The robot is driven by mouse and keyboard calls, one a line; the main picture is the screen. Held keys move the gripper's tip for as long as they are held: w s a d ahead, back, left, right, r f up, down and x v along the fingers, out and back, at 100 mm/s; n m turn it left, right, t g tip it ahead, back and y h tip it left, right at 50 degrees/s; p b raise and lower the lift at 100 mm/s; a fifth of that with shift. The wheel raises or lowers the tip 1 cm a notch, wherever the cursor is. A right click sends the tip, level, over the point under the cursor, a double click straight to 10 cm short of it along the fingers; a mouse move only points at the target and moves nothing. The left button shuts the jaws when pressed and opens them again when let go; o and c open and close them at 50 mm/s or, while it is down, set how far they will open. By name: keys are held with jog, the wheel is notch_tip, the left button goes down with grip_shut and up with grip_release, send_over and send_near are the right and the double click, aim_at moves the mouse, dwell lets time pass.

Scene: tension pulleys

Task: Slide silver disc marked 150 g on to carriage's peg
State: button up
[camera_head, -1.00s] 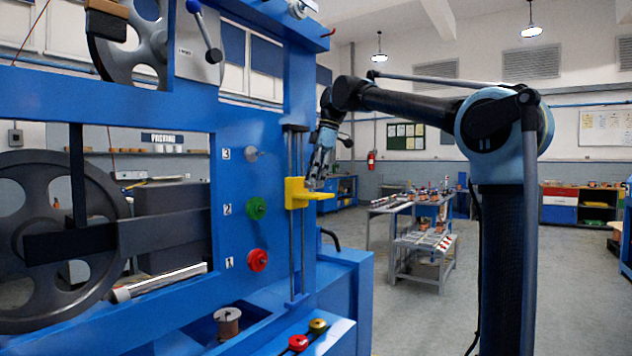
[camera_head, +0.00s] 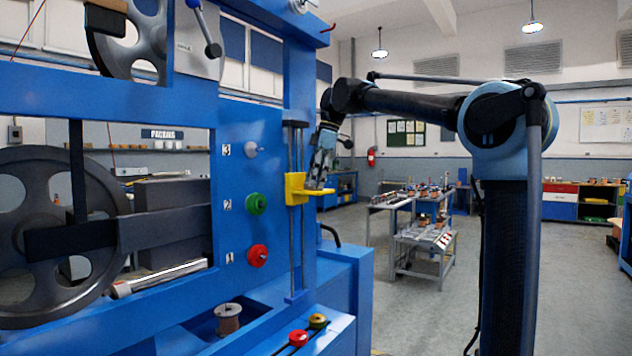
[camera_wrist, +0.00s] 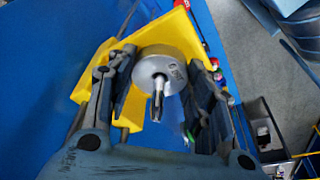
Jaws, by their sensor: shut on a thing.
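The yellow carriage (camera_head: 297,190) sits on upright rods on the blue frame, its plate reaching right; it also fills the area behind my fingers in the wrist view (camera_wrist: 103,66). My gripper (camera_head: 318,182) is just above that plate. In the wrist view my gripper (camera_wrist: 162,76) is shut on a silver disc (camera_wrist: 158,62), with a finger on each side. The disc's marking is too blurred to read. A metal peg (camera_wrist: 158,98) sticks out of the disc's middle towards the camera, so the disc appears to be around it. Whether the disc touches the plate is hidden.
Left of the carriage, the blue panel has a red disc (camera_head: 257,255) at 1, a green disc (camera_head: 256,204) at 2 and a grey peg end (camera_head: 251,150) at 3.

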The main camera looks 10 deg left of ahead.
dwell(0.3)
jog(key=o, duration=1.3)
jog(key=v, duration=1.2)
jog(key=shift+w, duration=0.1)
